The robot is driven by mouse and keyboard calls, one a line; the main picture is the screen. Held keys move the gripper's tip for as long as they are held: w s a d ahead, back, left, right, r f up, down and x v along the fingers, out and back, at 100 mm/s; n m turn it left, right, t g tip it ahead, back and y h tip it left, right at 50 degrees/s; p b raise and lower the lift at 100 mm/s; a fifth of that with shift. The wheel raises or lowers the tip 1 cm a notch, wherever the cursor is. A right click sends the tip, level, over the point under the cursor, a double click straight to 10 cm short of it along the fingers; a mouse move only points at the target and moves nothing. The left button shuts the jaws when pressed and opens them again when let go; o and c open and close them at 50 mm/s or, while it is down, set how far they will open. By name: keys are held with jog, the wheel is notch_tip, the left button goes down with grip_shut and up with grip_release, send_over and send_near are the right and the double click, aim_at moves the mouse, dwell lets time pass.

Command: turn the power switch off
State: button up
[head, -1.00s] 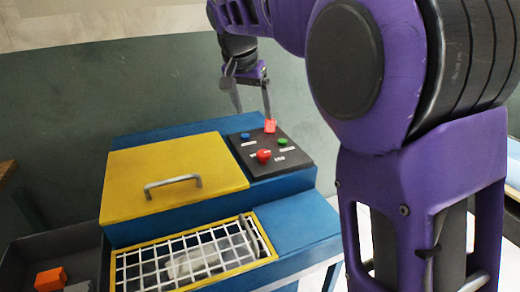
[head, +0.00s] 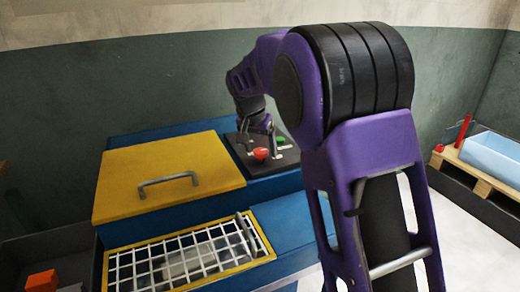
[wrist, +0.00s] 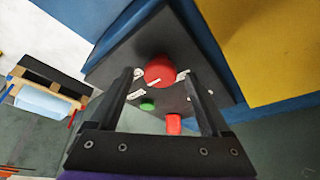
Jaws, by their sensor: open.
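The power switch appears to be the red rectangular rocker (wrist: 173,123) on the black control panel (wrist: 118,65) in the wrist view. It is between my fingers, nearer the gripper's base; its position is too small to read. In the head view it is hidden behind my arm and gripper. My gripper (wrist: 158,76) is open and empty, reaching down over the panel. A round red button (wrist: 160,71) lies between the fingertips in the picture, and a green button (wrist: 147,105) lies near the switch. I cannot tell whether the fingers touch the panel.
The blue press body (head: 290,222) carries a yellow lid (head: 150,205) with a grey handle, left of the panel. A white grid guard (head: 125,270) is in front. An orange block (head: 41,281) is at lower left. A pallet with a light blue tub (head: 492,158) is at right.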

jog(key=shift+f, duration=0.1)
grip_shut()
dwell(0.4)
jog(key=n+y, duration=0.1)
jog(key=n, duration=0.1)
jog(key=n+p, duration=0.1)
jog(key=n, duration=0.1)
jog(key=shift+d+y, duration=0.2)
jog(key=shift+y, duration=0.2)
jog(key=n+p, duration=0.1)
jog(key=n, duration=0.1)
jog(key=n+y+p, duration=0.1)
jog(key=n, duration=0.1)
jog(key=shift+d+n+y, duration=0.15)
jog(key=shift+n+y, duration=0.15)
jog(key=n+y+p, duration=0.1)
jog(key=n, duration=0.1)
jog(key=n+g+p, duration=0.1)
jog(key=n, duration=0.2)
jog(key=shift+w+y, duration=0.15)
jog(key=shift+y, duration=0.25)
jog(key=shift+n+g+y+p, duration=0.2)
jog(key=shift+n+g+p, duration=0.25)
jog(key=shift+n, duration=0.6)
jog(key=shift+n+g+y+p, duration=0.25)
jog(key=shift+n+p, duration=0.35)
jog(key=shift+n, duration=0.45)
